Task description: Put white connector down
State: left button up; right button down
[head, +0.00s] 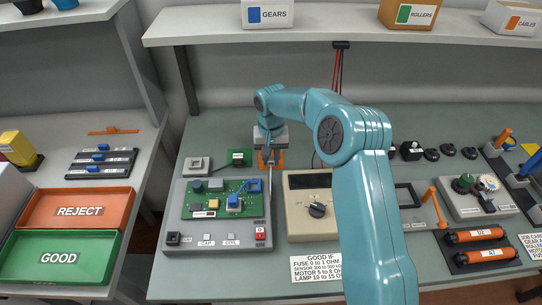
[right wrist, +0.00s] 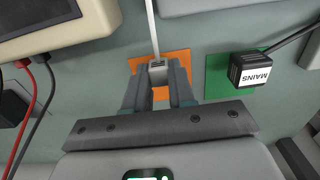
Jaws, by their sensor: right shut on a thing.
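My right gripper (head: 269,158) points down at the orange pad (head: 280,160) at the back of the bench. In the right wrist view its two fingers (right wrist: 158,80) are shut on the white connector (right wrist: 157,68), which looks pale grey there. A white cable (right wrist: 151,25) runs from the connector toward the grey test fixture (head: 185,232). The connector is over the orange pad, which also shows in the right wrist view (right wrist: 178,57). I cannot tell whether it touches the pad. My left gripper is out of view.
A black MAINS plug (right wrist: 250,70) sits on a green pad (right wrist: 217,75) beside the orange one. The fixture bears a green circuit board (head: 220,200). A beige meter (head: 305,205) stands right of the cable. Red REJECT (head: 120,222) and green GOOD (head: 103,268) trays lie left.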

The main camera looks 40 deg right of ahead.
aim_at(271, 158)
jog(key=c, duration=1)
grip_release()
jog(key=shift+d+f, duration=0.1)
jog(key=shift+f, duration=0.05)
jog(key=shift+o, duration=0.2)
notch_tip(271, 158, up, 12)
jog(key=shift+r, duration=0.25)
